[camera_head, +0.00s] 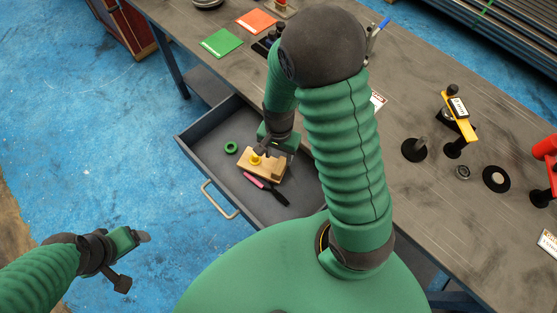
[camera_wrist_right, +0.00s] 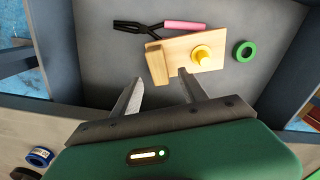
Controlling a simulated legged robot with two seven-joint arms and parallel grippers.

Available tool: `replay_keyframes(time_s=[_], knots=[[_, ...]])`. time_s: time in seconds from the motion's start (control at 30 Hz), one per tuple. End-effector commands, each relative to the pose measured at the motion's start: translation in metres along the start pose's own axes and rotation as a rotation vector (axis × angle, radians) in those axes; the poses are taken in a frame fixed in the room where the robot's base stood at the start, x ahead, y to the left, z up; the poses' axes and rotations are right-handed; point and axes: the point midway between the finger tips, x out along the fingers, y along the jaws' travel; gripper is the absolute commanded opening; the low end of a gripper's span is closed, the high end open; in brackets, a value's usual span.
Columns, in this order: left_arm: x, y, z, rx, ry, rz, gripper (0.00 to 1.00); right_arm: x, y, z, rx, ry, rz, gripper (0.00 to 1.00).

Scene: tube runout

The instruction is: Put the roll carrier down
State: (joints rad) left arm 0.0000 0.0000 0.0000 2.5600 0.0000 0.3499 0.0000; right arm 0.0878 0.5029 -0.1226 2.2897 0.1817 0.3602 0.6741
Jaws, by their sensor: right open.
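The roll carrier (camera_head: 264,170), a light wooden block with an upright end and a yellow peg, sits on the floor of the open drawer. In the right wrist view, the carrier (camera_wrist_right: 178,62) is just beyond my right gripper's tips. My right gripper (camera_wrist_right: 161,81) is open, with nothing between its two fingers. In the head view, my right gripper (camera_head: 265,150) is over the drawer beside the carrier and partly covers it. My left gripper (camera_head: 136,252) is over the blue floor at lower left, away from the drawer; its jaw gap is not clear.
The drawer (camera_head: 203,127) also holds a green ring (camera_head: 231,147) and a pink-and-black tool (camera_head: 266,187). Its walls surround the carrier. The workbench (camera_head: 440,190) bears a yellow-armed device (camera_head: 459,118), a black disc (camera_head: 496,179) and coloured pads.

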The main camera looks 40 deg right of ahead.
Motion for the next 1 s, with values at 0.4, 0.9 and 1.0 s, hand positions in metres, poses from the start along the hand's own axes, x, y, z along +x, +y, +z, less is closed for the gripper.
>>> replay_keyframes(time_s=[0.4,0.9,1.0], knots=[[-0.01,0.0,-0.002,0.0,0.0,0.0,0.76,-0.076,-0.009,0.024,-0.332,0.05,-0.06,0.51],[-0.009,0.0,-0.002,0.0,0.0,0.0,0.76,-0.11,-0.012,0.066,-1.04,0.215,-0.116,0.51],[-0.009,0.0,-0.002,0.0,0.0,0.0,0.76,-0.11,-0.012,0.066,-1.038,0.215,-0.116,0.51]])
